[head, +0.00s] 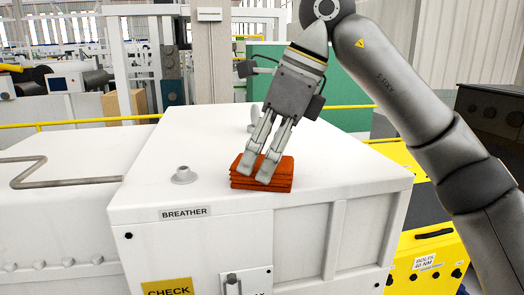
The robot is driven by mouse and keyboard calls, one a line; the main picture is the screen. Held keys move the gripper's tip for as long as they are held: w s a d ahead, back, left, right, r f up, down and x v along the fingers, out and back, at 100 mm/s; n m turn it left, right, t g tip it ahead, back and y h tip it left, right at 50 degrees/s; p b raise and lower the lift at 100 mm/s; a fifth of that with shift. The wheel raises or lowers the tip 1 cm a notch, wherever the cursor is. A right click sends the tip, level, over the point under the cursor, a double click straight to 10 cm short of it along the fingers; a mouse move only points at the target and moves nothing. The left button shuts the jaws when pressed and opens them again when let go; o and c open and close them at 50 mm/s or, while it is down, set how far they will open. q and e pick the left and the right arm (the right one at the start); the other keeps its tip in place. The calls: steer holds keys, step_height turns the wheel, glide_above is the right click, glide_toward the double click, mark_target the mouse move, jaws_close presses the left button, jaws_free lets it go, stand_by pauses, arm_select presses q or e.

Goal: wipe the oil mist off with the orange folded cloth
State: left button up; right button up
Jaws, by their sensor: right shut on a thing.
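The orange folded cloth (262,184) lies as a stacked, layered block on the white top of the machine housing (330,170), near its front edge. My right gripper (257,173) reaches down from above, its fingers tilted to the lower left. The fingertips are at the cloth's upper surface, shut on it. The cloth appears to be on or just above the housing top; I cannot tell which. No oil mist can be made out on the white surface. My left gripper is not in view.
A small grey breather cap (183,175) stands left of the cloth, above a BREATHER label (185,213). A bent metal rod (70,182) lies farther left. A yellow rail (75,122) runs behind. The housing top right of the cloth is clear.

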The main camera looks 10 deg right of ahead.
step_height(320, 180, up, 4)
steer(key=p, duration=0.3)
steer(key=shift+r+p, duration=0.4)
steer(key=shift+r, duration=0.45)
